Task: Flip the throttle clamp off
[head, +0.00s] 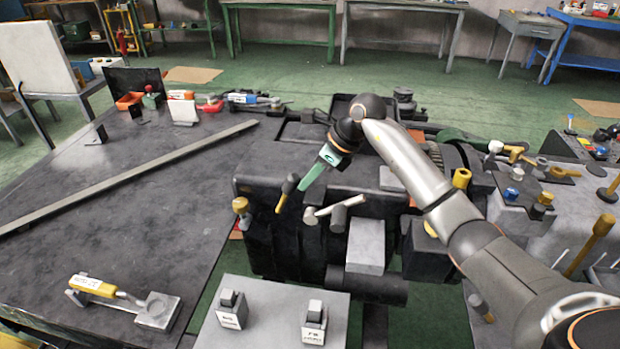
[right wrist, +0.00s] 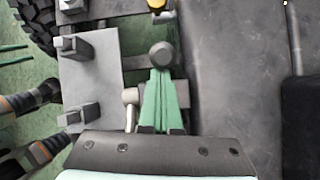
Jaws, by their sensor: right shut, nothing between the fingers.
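No readable label marks the throttle clamp, so I cannot tell which part it is. A yellow-handled clamp-like fitting (head: 92,286) with a pale label lies on a metal plate at the lower left. On the dark machine, a pale lever (head: 333,207) and a yellow-ended lever (head: 285,190) stick out at its front. My right gripper (head: 306,185), with green fingers, is shut and empty in front of these levers. In the right wrist view its fingers (right wrist: 158,90) point at a dark round knob (right wrist: 162,54); contact is unclear. My left gripper is not in view.
A grey panel (head: 270,292) with two labelled switch blocks (head: 232,312) stands at the front. The dark table (head: 130,210) on the left is largely clear, with a long metal bar (head: 140,172) across it. A bench with several fittings (head: 560,212) stands at the right.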

